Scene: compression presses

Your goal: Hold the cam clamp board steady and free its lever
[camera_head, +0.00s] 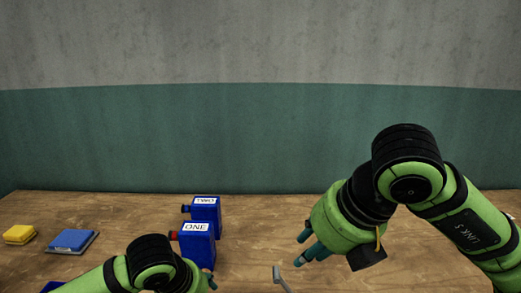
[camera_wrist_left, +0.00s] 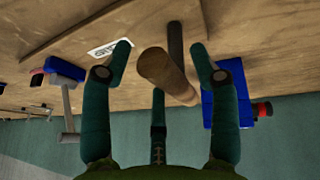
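In the left wrist view, a wooden board (camera_wrist_left: 60,28) with a white label (camera_wrist_left: 110,47) lies on the table. A brown wooden cylinder (camera_wrist_left: 163,72) with a dark bar (camera_wrist_left: 175,42) behind it stands between my left fingers. A grey lever (camera_wrist_left: 68,108) joins a blue block (camera_wrist_left: 65,69) to the left. A grey lever also shows at the head view's bottom edge (camera_head: 280,279). My left gripper (camera_wrist_left: 160,47) is open, its fingers apart on either side of the cylinder. My right gripper (camera_head: 310,254) hangs right of the lever, clear of it; its opening is unclear.
Blue boxes marked ONE (camera_head: 197,246) and TWO (camera_head: 206,214) stand behind my left gripper. A yellow block (camera_head: 19,235) and a blue pad (camera_head: 73,241) lie at the left. The table (camera_head: 130,220) has free room towards the wall and at the right.

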